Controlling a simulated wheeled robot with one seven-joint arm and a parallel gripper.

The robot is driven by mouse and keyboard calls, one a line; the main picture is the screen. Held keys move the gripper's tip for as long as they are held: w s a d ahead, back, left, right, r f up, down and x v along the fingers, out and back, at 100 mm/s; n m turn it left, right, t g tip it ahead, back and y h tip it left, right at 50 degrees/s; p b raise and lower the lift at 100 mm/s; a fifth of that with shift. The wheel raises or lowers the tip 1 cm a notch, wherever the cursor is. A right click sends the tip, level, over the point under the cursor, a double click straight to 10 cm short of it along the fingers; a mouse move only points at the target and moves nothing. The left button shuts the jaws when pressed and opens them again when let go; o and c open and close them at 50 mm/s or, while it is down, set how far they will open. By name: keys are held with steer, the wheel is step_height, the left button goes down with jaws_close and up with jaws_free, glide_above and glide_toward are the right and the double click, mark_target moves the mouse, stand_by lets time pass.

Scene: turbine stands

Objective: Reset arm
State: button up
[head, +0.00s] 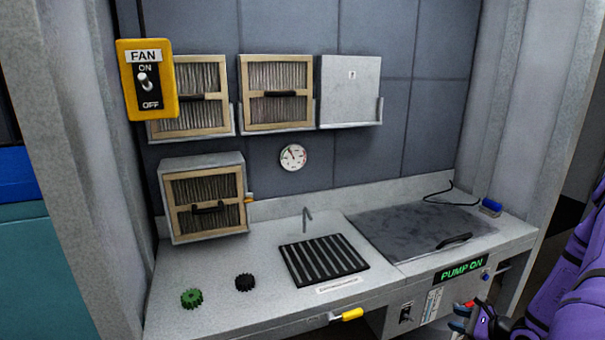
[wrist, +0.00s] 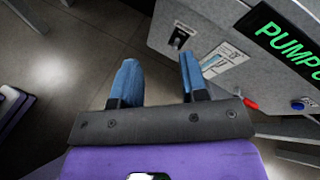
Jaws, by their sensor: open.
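My gripper (head: 462,322) is at the lower right of the head view, in front of the counter's panel and below the green PUMP ON display (head: 461,271). In the wrist view my gripper (wrist: 158,80) shows two blue fingers spread apart with nothing between them. The floor and the panel's edge lie beyond the fingers. My purple arm enters from the right edge of the head view.
The counter (head: 240,315) holds a green gear (head: 191,298), a black gear (head: 245,282), a black grate (head: 323,260) and a framed filter box (head: 204,202). A yellow handle (head: 346,315) sticks out from its front. A yellow FAN switch (head: 147,80) is at upper left.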

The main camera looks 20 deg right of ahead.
steer(key=w+a+r+n+g+y, duration=0.1)
steer(key=a+r+n+g, duration=0.2)
steer(key=a+r+n, duration=0.5)
steer(key=w+a+r+n+g+y, duration=0.1)
steer(key=w+a+r+n+g, duration=0.2)
steer(key=r, duration=0.8)
steer(key=a+r+n+g+y, duration=0.1)
steer(key=a+r+n+g, duration=0.15)
steer(key=a+r, duration=0.6)
steer(key=s+a+r+n+t+h, duration=0.1)
steer(key=s+a+r+n+h, duration=0.3)
steer(key=s+r, duration=0.6)
steer(key=s+a+r+n+t+h, duration=0.1)
steer(key=s+a+r+n+h, duration=0.3)
steer(key=s+a+r+n, duration=0.2)
steer(key=s+r+n, duration=0.2)
steer(key=s+r, duration=0.2)
steer(key=r, duration=0.2)
steer(key=shift+s+a+n, duration=0.3)
steer(key=shift+a+n, duration=0.05)
steer(key=shift+a, duration=0.05)
